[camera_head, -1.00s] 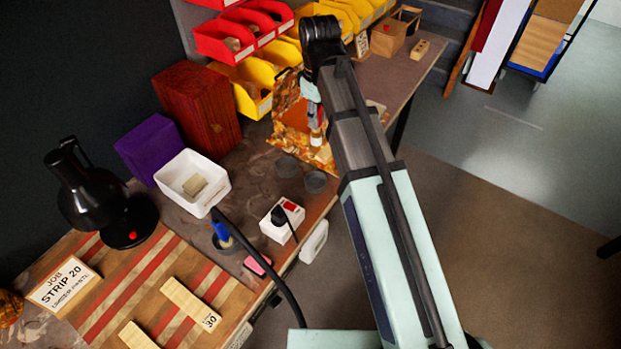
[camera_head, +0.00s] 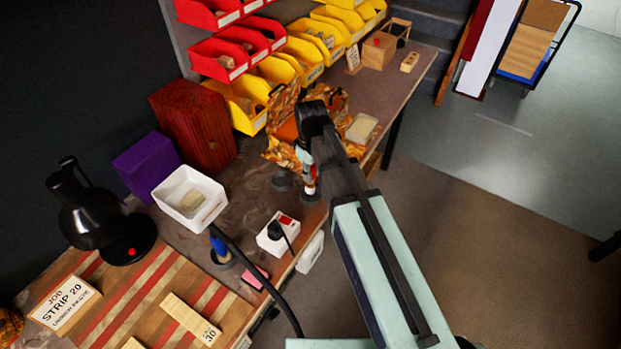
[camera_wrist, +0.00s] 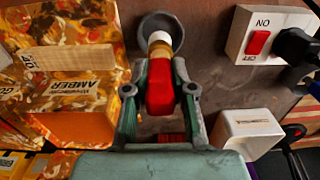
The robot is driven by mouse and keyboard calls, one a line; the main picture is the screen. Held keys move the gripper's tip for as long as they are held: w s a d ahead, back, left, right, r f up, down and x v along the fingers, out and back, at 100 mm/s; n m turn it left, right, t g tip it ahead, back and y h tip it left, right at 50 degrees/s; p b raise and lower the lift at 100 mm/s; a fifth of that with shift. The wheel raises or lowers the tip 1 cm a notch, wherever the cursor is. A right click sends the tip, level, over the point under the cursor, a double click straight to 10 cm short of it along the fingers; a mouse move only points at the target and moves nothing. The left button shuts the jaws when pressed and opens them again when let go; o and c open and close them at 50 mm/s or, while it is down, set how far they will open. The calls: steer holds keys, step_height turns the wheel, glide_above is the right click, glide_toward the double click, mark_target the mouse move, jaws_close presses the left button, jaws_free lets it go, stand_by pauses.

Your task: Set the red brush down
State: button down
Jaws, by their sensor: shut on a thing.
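My gripper (camera_wrist: 158,92) is shut on the red brush (camera_wrist: 160,85), with a finger on each side of its red handle. The brush's gold band and pale tip point at a round dark grey cup (camera_wrist: 174,25) in the wrist view.
The amber-patterned box (camera_wrist: 70,75) is close on the left in the wrist view. A white switch box (camera_wrist: 262,42) with a red switch and black plug is on the right. A white tub (camera_head: 205,215), a blue-handled tool (camera_head: 218,246) and yellow bins (camera_head: 240,105) are around the bench.

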steer(key=shift+f+p, duration=0.4)
steer(key=shift+f, duration=1.5)
steer(key=shift+f, duration=0.2)
steer(key=c, duration=1)
jaws_free()
steer(key=shift+r, duration=0.1)
step_height(320, 180, up, 12)
steer(key=shift+r+b, duration=0.1)
steer(key=shift+b, duration=1.1)
